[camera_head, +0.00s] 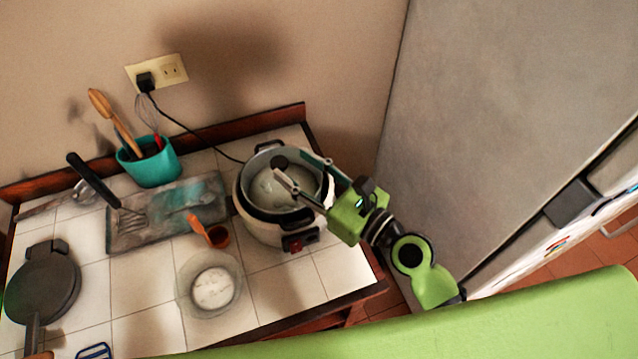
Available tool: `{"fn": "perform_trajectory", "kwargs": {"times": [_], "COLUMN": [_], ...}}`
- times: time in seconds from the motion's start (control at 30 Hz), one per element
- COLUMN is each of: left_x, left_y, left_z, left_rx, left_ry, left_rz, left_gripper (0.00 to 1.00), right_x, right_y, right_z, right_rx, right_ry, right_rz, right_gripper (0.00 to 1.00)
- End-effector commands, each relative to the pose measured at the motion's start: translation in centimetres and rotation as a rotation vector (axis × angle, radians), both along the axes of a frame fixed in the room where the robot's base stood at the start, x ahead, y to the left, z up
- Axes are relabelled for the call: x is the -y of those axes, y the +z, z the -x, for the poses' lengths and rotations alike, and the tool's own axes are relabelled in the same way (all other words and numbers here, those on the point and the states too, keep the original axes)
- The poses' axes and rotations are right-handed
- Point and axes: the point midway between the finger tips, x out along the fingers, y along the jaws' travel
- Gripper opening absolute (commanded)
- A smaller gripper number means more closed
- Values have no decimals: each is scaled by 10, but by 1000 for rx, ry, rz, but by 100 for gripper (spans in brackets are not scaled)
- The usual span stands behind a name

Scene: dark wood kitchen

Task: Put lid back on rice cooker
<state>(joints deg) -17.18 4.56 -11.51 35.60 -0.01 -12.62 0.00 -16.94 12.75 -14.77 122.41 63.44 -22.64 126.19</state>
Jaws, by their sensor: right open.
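The rice cooker (262,231) stands at the right end of the tiled counter, a pale round pot with black handles and a red switch in front. A greyish, see-through lid (268,190) with a dark knob (279,162) shows at its mouth. I cannot tell whether the lid is seated on the rim or lies tilted inside it. My right gripper (290,164) reaches over the cooker from the right. Its fingers are apart, with the tips close to the knob; contact is unclear. My left gripper is out of view.
The fridge (480,110) stands close on the right.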

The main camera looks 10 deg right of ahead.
Motion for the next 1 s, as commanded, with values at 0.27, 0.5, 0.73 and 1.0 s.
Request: {"fn": "perform_trajectory", "kwargs": {"times": [0.27, 0.5, 0.73, 1.0], "left_x": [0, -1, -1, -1], "left_y": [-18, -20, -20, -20], "left_z": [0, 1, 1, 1], "left_rx": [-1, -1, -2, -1], "left_ry": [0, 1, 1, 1], "left_rz": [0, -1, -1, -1], "left_gripper": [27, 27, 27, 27], "right_x": [30, 35, 35, 35], "right_y": [-3, 1, 1, 1], "right_z": [38, 45, 45, 45], "right_rx": [-1, 1, 1, 1], "right_ry": [0, 0, 0, 0], "right_rz": [2, -1, -1, -1], "right_gripper": [40, 40, 40, 40]}}
